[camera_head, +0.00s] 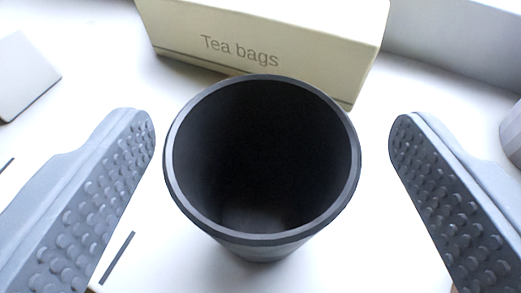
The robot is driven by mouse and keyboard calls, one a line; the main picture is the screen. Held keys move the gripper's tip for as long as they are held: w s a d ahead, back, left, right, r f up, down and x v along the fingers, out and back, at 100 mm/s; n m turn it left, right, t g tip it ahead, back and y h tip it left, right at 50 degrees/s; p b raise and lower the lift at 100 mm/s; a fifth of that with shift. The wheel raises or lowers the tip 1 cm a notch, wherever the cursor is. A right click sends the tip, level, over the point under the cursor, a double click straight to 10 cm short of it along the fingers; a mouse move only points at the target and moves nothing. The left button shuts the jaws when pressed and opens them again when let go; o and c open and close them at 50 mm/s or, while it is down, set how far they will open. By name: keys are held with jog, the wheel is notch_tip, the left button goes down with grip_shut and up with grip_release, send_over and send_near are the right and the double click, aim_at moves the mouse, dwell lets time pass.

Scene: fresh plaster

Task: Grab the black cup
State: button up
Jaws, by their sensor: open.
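The black cup (262,241) stands upright on a white surface in the middle of the view. I look down into its open top, and its inside is dark and looks empty. My gripper (271,135) is open, with one grey studded finger on the left of the cup and one on the right. A gap shows between each finger and the cup's rim, so neither appears to touch it. The lower part of the cup is mostly hidden under its rim.
A cream box marked "Tea bags" (290,35) stands close behind the cup. A light grey flat object (22,75) lies at the far left. A pale rounded object (512,132) shows at the right edge. The white surface around the cup is mostly clear.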

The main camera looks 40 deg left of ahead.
aim_at(265, 100)
jog(key=shift+x, duration=1.8)
jog(key=shift+s+a, duration=0.1)
jog(key=c, duration=1.1)
jog(key=shift+o, duration=0.2)
jog(key=shift+r, duration=0.15)
